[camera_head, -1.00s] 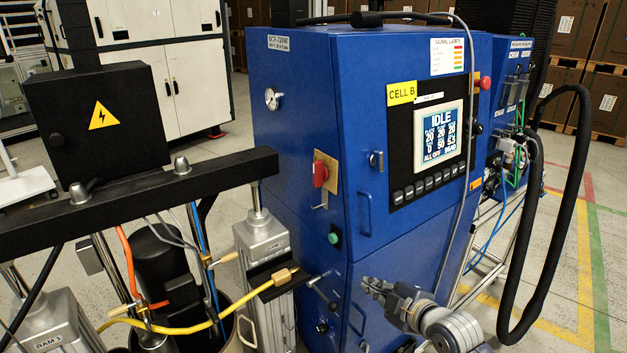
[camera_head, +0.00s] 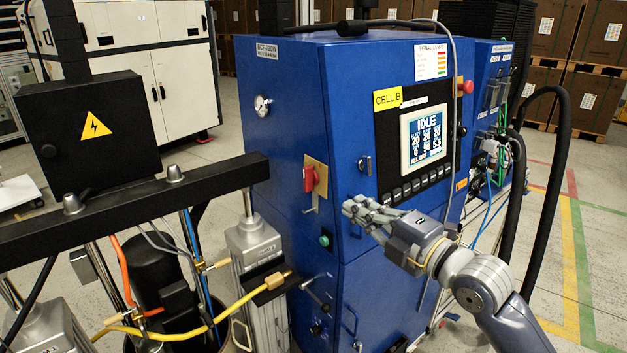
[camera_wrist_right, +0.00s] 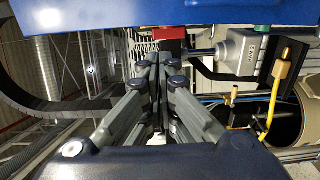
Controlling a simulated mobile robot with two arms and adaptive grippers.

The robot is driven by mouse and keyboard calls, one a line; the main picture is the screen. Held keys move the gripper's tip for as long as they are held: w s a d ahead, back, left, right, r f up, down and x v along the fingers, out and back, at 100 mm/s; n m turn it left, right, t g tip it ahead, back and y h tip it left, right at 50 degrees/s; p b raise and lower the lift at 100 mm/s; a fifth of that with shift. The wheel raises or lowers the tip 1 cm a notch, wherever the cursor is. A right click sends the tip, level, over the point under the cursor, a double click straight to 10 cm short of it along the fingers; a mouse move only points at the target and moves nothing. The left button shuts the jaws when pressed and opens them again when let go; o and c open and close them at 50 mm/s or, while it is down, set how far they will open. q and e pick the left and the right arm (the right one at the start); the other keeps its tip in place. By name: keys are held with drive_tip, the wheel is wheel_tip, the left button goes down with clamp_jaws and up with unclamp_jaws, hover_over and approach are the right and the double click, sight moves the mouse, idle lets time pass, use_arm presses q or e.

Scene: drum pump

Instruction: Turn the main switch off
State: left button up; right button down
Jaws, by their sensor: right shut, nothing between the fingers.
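The main switch (camera_head: 310,180) is a red rotary handle on a tan plate, on the left face of the blue cabinet (camera_head: 285,110). My right gripper (camera_head: 352,206) is shut and empty, in front of the cabinet. It is to the right of the red switch and a little lower, apart from it in the head view. In the right wrist view the closed fingers (camera_wrist_right: 160,62) point at a red part (camera_wrist_right: 170,38) below the blue panel, likely the switch; the fingers partly hide it. My left gripper is not in view.
A green button (camera_head: 324,241) sits below the switch. The cabinet front has a screen (camera_head: 424,137) reading IDLE and a red stop button (camera_head: 467,87). A black beam (camera_head: 130,205), a ram cylinder (camera_head: 254,245) and a yellow hose (camera_head: 200,325) stand left. A black hose loops at right.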

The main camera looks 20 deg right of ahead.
sight(309, 179)
drive_tip(key=p+x, duration=0.5)
drive_tip(key=x, duration=0.9)
drive_tip(key=shift+p, duration=0.35)
drive_tip(key=shift+w, duration=0.1)
